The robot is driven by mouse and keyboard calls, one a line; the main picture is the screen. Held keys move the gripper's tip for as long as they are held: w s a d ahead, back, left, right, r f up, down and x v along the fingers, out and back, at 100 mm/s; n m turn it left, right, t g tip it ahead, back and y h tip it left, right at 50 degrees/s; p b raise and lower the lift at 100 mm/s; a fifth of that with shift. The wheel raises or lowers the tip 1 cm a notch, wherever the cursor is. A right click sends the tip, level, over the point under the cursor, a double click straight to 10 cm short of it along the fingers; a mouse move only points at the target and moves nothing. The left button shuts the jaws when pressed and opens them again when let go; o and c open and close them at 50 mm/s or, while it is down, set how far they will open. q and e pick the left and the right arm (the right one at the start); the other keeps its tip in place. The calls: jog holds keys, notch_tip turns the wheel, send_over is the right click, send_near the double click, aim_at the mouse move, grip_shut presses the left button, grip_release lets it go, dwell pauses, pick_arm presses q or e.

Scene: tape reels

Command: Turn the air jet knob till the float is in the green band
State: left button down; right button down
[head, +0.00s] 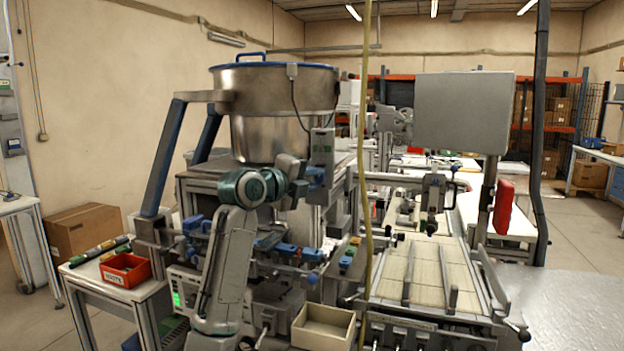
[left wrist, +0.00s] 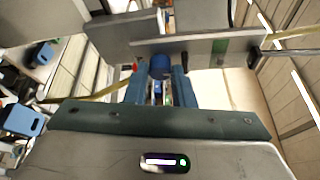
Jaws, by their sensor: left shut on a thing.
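My left gripper (head: 318,176) is beside the metal bowl, below a narrow grey panel (head: 322,146). In the left wrist view its two blue fingers (left wrist: 160,88) are shut on the blue air jet knob (left wrist: 160,66), one on each side. A grey strip runs behind the knob across the left wrist view, with a green band (left wrist: 220,46) right of the knob. I cannot make out the float or where it stands against the band. In the head view the gripper and arm hide most of the knob. My right gripper is not in view.
The large steel bowl (head: 272,100) stands close behind my left arm. A red bin (head: 126,270) is on the small table at left, and a beige open box (head: 322,328) is at front. A yellow hose (head: 363,150) hangs right of the gripper. A grey cabinet (head: 462,112) is farther right.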

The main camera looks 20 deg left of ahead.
pick_arm(q)
jog(key=shift+f, duration=0.3)
jog(key=c, duration=1.2)
grip_release()
jog(key=shift+d+r, duration=0.1)
jog(key=shift+c, duration=0.2)
jog(key=shift+r, duration=0.1)
jog(key=shift+r, duration=0.1)
